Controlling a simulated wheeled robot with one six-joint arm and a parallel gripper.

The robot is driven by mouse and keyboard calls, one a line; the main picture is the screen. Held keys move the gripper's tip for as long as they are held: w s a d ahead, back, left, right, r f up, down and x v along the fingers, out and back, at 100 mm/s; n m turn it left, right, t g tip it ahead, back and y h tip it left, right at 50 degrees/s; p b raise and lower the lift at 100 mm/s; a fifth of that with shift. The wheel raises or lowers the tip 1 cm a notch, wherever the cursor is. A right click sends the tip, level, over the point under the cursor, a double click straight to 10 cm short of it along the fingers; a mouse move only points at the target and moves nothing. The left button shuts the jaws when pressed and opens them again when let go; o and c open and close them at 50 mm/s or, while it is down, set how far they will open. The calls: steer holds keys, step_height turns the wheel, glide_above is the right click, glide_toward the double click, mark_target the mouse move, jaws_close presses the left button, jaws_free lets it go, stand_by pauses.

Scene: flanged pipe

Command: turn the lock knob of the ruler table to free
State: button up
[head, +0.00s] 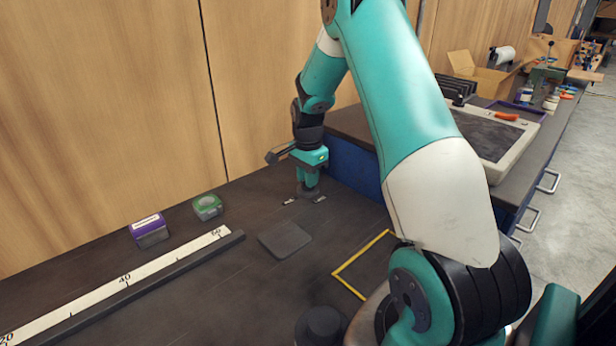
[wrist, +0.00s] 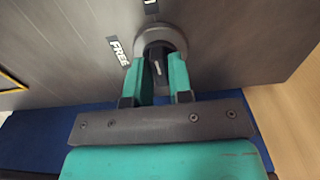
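The lock knob (wrist: 158,66) is dark and sits on a round grey base (wrist: 175,38) on the dark table top. In the wrist view my gripper (wrist: 160,72) has one teal finger on each side of the knob. The gap between the fingers is narrow, and I cannot tell whether they touch the knob. A label reading FREE (wrist: 119,50) lies to the left of the knob. A second label (wrist: 150,6) is cut off at the top edge. In the head view my gripper (head: 308,184) points down over the knob, mostly hiding it. The white ruler (head: 125,279) lies at the left.
A purple-and-white box (head: 149,231) and a green tape roll (head: 207,207) stand behind the ruler. A grey pad (head: 285,239) and a yellow outline (head: 352,262) lie on the near table. A blue-sided bench (head: 352,164) rises close to the right of my gripper.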

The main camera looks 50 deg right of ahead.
jaws_close()
steer(key=shift+n, duration=0.3)
steer(key=n+p, duration=0.1)
steer(key=n, duration=0.2)
steer(key=shift+r+n, duration=0.1)
steer(key=shift+n, duration=0.2)
steer(key=n+p, duration=0.1)
steer(key=n, duration=0.3)
steer(key=shift+n, duration=0.3)
steer(key=n+p, duration=0.1)
steer(key=n, duration=0.3)
steer(key=shift+n, duration=0.3)
steer(key=shift+n+p, duration=0.35)
steer(key=shift+n, duration=1.85)
